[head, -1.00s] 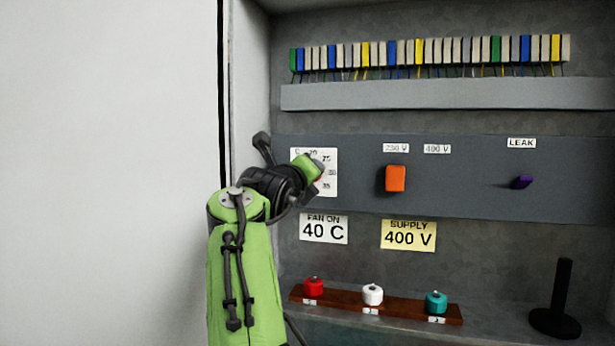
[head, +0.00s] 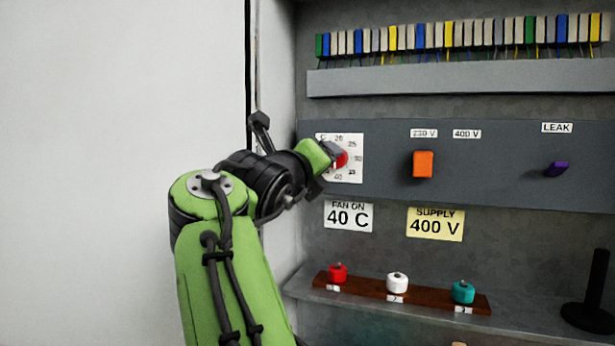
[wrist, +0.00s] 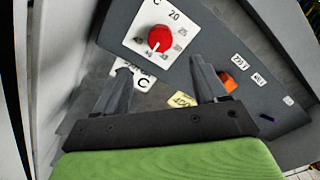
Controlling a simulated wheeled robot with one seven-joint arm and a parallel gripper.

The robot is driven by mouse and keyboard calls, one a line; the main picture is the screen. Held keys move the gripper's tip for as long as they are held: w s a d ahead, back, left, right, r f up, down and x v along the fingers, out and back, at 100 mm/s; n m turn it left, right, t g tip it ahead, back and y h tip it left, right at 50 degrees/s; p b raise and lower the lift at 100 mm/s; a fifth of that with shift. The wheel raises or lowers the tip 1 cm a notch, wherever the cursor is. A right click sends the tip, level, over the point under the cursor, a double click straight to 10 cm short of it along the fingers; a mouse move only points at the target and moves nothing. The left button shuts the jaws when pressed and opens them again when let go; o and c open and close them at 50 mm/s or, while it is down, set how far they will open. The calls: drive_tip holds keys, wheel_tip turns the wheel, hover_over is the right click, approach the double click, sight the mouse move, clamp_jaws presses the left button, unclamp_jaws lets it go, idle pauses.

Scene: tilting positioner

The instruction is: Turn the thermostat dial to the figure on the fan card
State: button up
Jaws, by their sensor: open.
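The red thermostat dial (head: 342,160) sits on a white scale plate (head: 354,142), partly hidden by my gripper in the head view. The wrist view shows the whole dial (wrist: 160,37), with a small pale mark low on its face; the figures around it are partly readable, with 20 clear. The fan card (head: 348,216) below the plate reads "FAN ON 40 C". My gripper (head: 334,154) is at the dial in the head view. In the wrist view my gripper (wrist: 158,66) is open and empty, with the dial beyond and between its fingertips; I see no contact.
Right of the dial are an orange switch (head: 424,164) and a purple lever (head: 557,169). A yellow supply card (head: 436,224) reads 400 V. Red, white and teal knobs stand on a wooden strip (head: 430,299) below. The cabinet's side wall (head: 277,110) is close on the left.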

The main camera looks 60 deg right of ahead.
drive_tip(key=a, duration=0.4)
drive_tip(key=s+a, duration=0.1)
drive_tip(key=a, duration=0.1)
drive_tip(key=shift+d, duration=0.1)
